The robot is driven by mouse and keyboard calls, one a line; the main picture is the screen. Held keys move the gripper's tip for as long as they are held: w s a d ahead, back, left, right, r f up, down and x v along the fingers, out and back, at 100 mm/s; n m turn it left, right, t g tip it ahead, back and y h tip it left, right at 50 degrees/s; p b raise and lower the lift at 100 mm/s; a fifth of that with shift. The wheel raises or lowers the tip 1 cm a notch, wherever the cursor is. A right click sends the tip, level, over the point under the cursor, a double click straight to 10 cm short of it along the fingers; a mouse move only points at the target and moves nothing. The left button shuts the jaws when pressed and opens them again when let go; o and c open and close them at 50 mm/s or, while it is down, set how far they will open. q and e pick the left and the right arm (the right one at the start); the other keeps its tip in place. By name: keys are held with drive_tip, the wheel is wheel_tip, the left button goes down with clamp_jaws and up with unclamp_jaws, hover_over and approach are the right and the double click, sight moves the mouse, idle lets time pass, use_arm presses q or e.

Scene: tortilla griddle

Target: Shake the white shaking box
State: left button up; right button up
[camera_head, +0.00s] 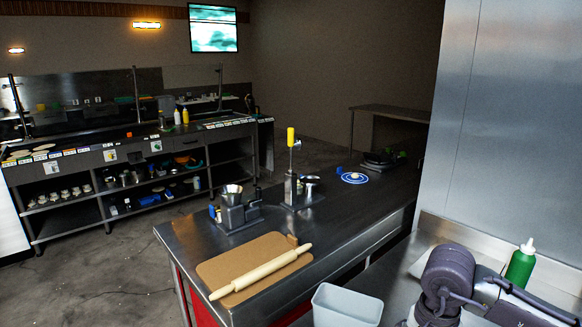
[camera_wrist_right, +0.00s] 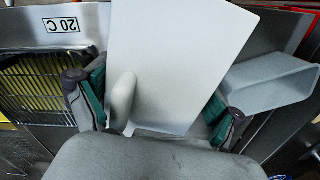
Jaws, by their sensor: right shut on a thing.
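In the right wrist view a plain white box (camera_wrist_right: 185,55), seen as one flat pale face, stands between the two green-padded fingers of my right gripper (camera_wrist_right: 155,105). The gripper is shut on it. A small rounded pale piece lies against its left side. A pale grey open container (camera_wrist_right: 268,82) lies to the right of the gripper. In the head view a similar open container (camera_head: 345,305) is at the bottom edge, left of my right arm. My right fingertips and the held box are out of the head view. My left gripper is in neither view.
A steel counter (camera_head: 355,222) holds a brown board (camera_head: 225,270) with a rolling pin (camera_head: 260,273), a press and a yellow-topped device. A green bottle (camera_head: 521,264) stands beside my right arm. A wire rack (camera_wrist_right: 40,85) is left of the gripper.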

drive_tip(key=s+a+n, duration=0.5)
drive_tip(key=s+n, duration=0.3)
drive_tip(key=n, duration=0.4)
wheel_tip(320, 180, up, 4)
drive_tip(key=shift+d+f+n, duration=0.1)
drive_tip(key=shift+d+n, duration=0.05)
drive_tip(key=shift+n, duration=0.25)
drive_tip(key=f, duration=0.2)
drive_tip(key=s+f, duration=0.1)
drive_tip(key=f, duration=0.1)
drive_tip(key=shift+c, duration=0.7)
drive_tip(key=shift+w+r, duration=0.2)
drive_tip(key=shift+r, duration=0.3)
drive_tip(key=shift+w+r, duration=0.2)
drive_tip(key=shift+r, duration=0.3)
drive_tip(key=shift+s+r, duration=0.1)
drive_tip(key=shift+s, duration=0.05)
drive_tip(key=shift+c, duration=0.7)
drive_tip(key=shift+w+r, duration=0.2)
drive_tip(key=shift+r, duration=0.85)
drive_tip(key=f, duration=0.5)
drive_tip(key=shift+s+f, duration=0.1)
drive_tip(key=shift+s, duration=0.1)
drive_tip(key=shift+c, duration=0.5)
drive_tip(key=shift+w, duration=0.1)
